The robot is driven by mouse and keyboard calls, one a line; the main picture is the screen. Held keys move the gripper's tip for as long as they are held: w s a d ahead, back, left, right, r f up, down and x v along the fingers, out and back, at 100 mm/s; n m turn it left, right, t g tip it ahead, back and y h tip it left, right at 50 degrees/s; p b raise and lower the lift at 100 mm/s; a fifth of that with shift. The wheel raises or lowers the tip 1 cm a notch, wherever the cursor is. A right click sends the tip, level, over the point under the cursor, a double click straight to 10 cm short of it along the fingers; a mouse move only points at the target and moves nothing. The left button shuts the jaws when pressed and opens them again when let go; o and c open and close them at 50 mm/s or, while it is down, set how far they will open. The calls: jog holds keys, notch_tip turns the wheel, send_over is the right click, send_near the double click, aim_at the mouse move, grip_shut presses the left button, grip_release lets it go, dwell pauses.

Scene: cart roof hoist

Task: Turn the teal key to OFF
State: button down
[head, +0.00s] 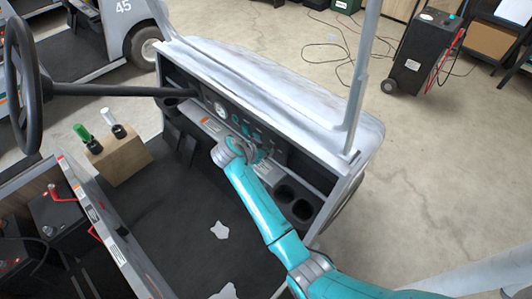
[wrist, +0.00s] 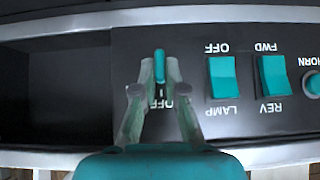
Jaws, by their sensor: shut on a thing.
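The teal key (wrist: 159,62) stands upright in the picture on the black dash panel in the wrist view. An upside-down OFF label (wrist: 181,91) shows close below it, partly covered by a finger. My gripper (wrist: 160,72) has both fingertips closed on the key, one on each side. In the head view my gripper (head: 260,152) is at the dash panel (head: 222,125); the arm and wrist hide the key there.
A teal OFF/LAMP rocker switch (wrist: 222,78), a FWD/REV switch (wrist: 273,76) and a HORN button (wrist: 313,84) sit right of the key. An open dark bin (wrist: 55,95) lies left. The steering wheel (head: 22,85) and cup holders (head: 293,200) are apart from my gripper.

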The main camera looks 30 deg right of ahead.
dwell(0.3)
jog(key=c, duration=1.2)
grip_release()
jog(key=shift+c, duration=0.2)
jog(key=shift+a, duration=0.1)
jog(key=v, duration=1.2)
jog(key=shift+w, duration=0.15)
